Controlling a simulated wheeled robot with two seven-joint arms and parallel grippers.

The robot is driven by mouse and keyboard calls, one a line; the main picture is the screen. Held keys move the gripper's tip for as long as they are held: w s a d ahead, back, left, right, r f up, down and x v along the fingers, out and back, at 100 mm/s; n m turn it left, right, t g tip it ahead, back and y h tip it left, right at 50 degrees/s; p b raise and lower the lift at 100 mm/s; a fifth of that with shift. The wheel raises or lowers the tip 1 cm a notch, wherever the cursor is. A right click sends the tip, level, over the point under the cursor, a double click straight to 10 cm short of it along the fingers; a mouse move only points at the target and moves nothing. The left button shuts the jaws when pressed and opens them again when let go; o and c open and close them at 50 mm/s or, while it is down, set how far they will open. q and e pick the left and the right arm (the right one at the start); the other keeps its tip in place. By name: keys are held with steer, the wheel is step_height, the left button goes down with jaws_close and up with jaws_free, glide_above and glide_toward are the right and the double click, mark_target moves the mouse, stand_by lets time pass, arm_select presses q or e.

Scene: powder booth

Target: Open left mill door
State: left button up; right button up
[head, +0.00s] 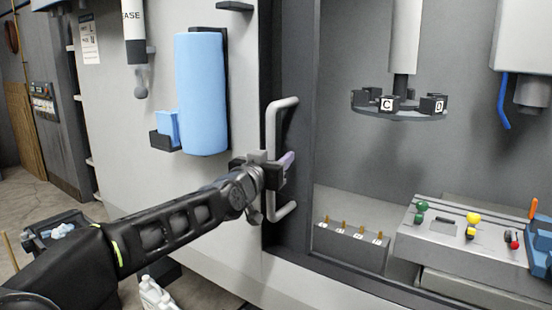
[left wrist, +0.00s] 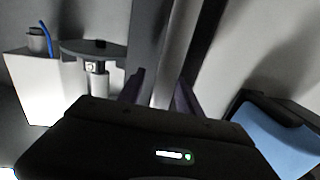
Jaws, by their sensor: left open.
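The mill door's handle (head: 270,125) is a light grey, upright C-shaped bar on a dark frame strip (head: 298,150) at the left of the mill's window area. My left gripper (head: 275,172) is at the handle's middle height, with its purple-grey fingers reaching past the bar. In the left wrist view, the two fingers stand apart (left wrist: 160,88), with a pale upright bar (left wrist: 166,62) between them. My left gripper is open; whether a finger touches the bar cannot be told. The wrist hides part of the handle. My right gripper is not in view.
A blue roll (head: 202,95) on a holder hangs left of the handle, above my left forearm. Inside the mill are a tool carousel (head: 400,113), a block with several brass pins (head: 350,246) and a table with coloured knobs (head: 455,240). White bottles (head: 155,294) stand on the floor.

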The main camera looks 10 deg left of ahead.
arm_select(q)
steer(key=s+a, duration=0.1)
steer(key=s, duration=0.6)
steer(key=shift+s+a, duration=0.2)
steer(key=shift+s, duration=0.15)
